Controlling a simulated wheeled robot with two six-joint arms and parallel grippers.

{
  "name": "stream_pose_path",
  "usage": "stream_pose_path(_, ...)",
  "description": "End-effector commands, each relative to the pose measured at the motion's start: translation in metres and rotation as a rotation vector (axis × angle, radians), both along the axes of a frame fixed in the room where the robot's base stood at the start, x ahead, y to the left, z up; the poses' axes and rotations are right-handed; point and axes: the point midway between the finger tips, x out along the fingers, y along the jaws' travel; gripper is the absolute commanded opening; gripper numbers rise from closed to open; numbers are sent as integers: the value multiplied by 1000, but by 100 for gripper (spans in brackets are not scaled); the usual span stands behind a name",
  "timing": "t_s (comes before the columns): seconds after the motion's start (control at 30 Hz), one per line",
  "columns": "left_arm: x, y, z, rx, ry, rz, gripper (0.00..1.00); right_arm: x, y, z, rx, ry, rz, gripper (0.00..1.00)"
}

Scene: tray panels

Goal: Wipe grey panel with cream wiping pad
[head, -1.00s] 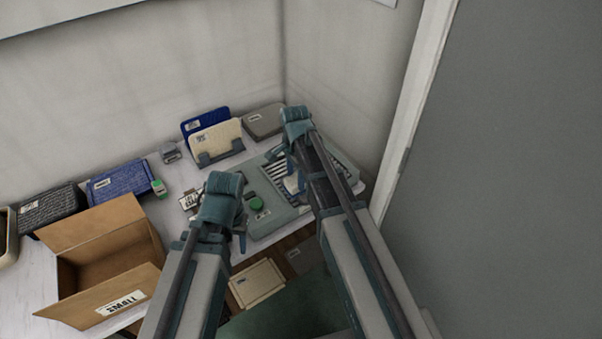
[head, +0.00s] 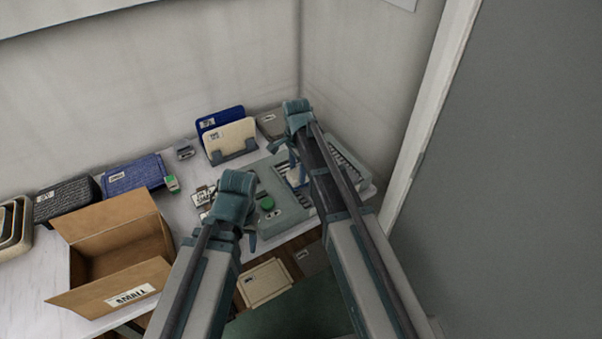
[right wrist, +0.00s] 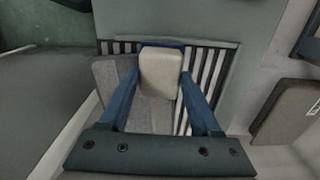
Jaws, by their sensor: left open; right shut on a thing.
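The cream wiping pad (right wrist: 161,73) is held between the fingertips of my right gripper (right wrist: 160,78), with a blue edge behind it. In the head view my right gripper (head: 292,160) is over the slatted bed of a grey-green station, and the pad (head: 296,176) partly shows below it. The grey panel (right wrist: 122,78) lies on the slats under the pad in the right wrist view. The pad overlaps it; whether they touch is not clear. The arm hides most of the panel in the head view. My left gripper (head: 233,222) is open and empty by the station's front left.
The station (head: 283,209) has a green button (head: 267,202). Behind it a rack (head: 235,155) holds cream and blue panels. A taupe panel (head: 271,124) lies at the wall corner. An open cardboard box (head: 110,245) and dark and blue panels are at left.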

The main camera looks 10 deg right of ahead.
Motion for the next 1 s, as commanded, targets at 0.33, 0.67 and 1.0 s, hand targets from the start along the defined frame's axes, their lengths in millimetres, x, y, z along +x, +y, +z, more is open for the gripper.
stream_pose_path(0.33,0,0,0,0,0,0,50,7,-10,0,1,-4,-2,20)
stream_pose_path(0.67,0,0,2,0,0,0,50,15,-30,2,1,-3,0,20)
stream_pose_path(1.0,0,0,1,0,0,0,50,20,-38,1,1,-2,-1,20)
